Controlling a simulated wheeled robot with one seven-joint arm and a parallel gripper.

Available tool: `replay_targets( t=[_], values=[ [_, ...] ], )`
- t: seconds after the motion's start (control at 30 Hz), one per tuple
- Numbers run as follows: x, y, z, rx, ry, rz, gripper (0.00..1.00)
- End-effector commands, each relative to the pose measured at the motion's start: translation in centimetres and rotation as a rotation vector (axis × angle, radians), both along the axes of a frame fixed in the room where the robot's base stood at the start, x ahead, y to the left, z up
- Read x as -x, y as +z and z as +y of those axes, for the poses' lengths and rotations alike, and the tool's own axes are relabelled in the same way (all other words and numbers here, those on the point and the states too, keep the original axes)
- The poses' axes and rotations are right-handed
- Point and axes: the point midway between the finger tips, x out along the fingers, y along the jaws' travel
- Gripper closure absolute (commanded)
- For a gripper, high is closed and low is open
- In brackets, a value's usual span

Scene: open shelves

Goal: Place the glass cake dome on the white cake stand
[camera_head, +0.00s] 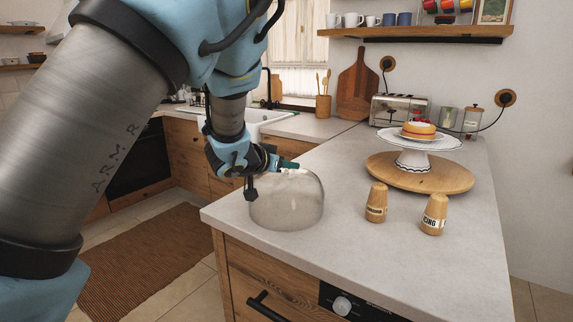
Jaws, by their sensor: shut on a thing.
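The glass cake dome (287,208) is a clear, greyish dome near the counter's left edge. It looks to be resting on the counter or just above it; I cannot tell which. My gripper (290,169) is at its top from the left, shut on the dome's knob, which the fingers mostly hide. The white cake stand (411,160) stands to the right and further back, on a round wooden board (446,181). A small cake (418,130) with a red topping sits on the stand's plate.
Two wooden shakers, one (376,203) and another (434,214), stand between the dome and the counter's front right. A toaster (399,110), glass jars (472,119) and a cutting board (357,88) are at the back. The countertop (335,165) between dome and board is clear.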

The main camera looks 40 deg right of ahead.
Motion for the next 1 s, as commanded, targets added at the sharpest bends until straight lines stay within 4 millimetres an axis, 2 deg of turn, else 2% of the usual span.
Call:
replay_targets(
  t=[0.07,0.1,0.33,0.67,0.87,1.0],
  values=[
    [0.0,0.0,0.0,-0.001,-0.001,0.000,1.00],
    [0.1,-0.2,0.0,-0.004,-0.001,0.001,0.62],
    [0.0,-0.1,0.0,-0.003,0.000,0.001,0.36],
    [0.1,0.1,0.3,-0.002,0.000,0.001,0.36],
    [0.6,0.9,2.4,0.001,0.003,0.002,0.36],
    [1.2,1.9,4.7,0.002,0.002,0.003,0.36]
  ],
)
